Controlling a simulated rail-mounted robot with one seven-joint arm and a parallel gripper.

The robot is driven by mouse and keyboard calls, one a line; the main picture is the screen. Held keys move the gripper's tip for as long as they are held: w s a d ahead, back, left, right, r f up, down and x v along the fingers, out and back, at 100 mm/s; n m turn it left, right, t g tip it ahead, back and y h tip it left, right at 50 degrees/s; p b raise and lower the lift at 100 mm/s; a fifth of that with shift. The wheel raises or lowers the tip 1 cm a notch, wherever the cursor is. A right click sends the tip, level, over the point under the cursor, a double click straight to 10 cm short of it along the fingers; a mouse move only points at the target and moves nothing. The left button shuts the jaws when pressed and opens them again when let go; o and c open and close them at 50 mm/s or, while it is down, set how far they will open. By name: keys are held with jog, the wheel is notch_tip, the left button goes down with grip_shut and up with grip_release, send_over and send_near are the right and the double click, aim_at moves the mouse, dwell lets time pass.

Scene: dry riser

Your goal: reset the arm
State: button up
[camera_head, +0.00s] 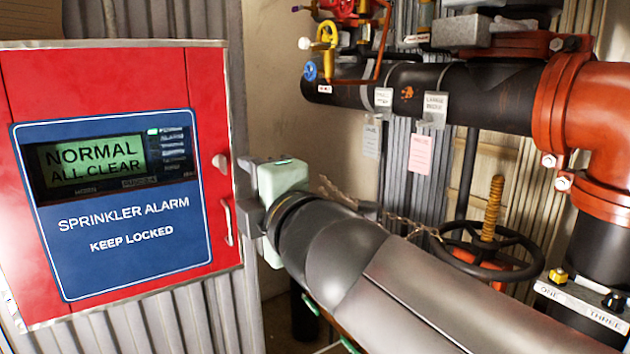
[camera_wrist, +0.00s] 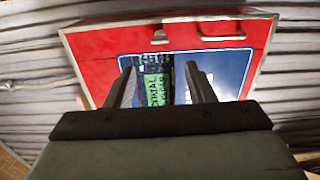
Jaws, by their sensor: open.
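My gripper (camera_wrist: 166,82) is open in the wrist view, with its two dark fingers apart and nothing between them. It faces the red sprinkler alarm cabinet (camera_wrist: 95,45), which appears turned in that view. In the head view my gripper (camera_head: 250,205) is at the right edge of the cabinet (camera_head: 208,75), near its handle; my arm runs from it to the lower right. I cannot tell whether it touches the cabinet. The cabinet door looks shut. Its lit green display (camera_head: 92,162) reads "NORMAL ALL CLEAR".
A black handwheel (camera_head: 525,268) with a yellowish threaded stem stands behind my arm. A black pipe (camera_head: 490,98) with hanging tags joins orange-red fittings (camera_head: 590,120) at right. A small yellow valve handle (camera_head: 326,36) is at the top. Corrugated wall (camera_head: 205,315) lies behind the cabinet.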

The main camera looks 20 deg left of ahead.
jog(key=shift+w, duration=0.1)
dwell(0.3)
jog(key=w+d+f+m+h+p, duration=0.3)
jog(key=d+f+m+h, duration=0.15)
jog(key=d, duration=0.35)
jog(key=w+d+f+m+g+h+p, duration=0.1)
jog(key=w+d+f+m+h+p, duration=0.2)
jog(key=d+m, duration=0.35)
jog(key=w+d+f+m+h+p, duration=0.2)
jog(key=d+f+m+h, duration=0.25)
jog(key=d, duration=0.35)
jog(key=s+d+f+m+g+h+p, duration=0.1)
jog(key=s+d+f+m+g+p, duration=0.2)
jog(key=s+d+f+m+g, duration=0.1)
jog(key=s+d+f+m+g+h+p, duration=0.1)
jog(key=s+d+f+m+g+p, duration=0.3)
jog(key=s+d+m, duration=0.4)
jog(key=s+d+f+g, duration=0.1)
jog(key=s+d+f, duration=0.1)
jog(key=s, duration=0.2)
jog(key=shift+s+d+f+m+g, duration=0.3)
jog(key=shift+m, duration=0.05)
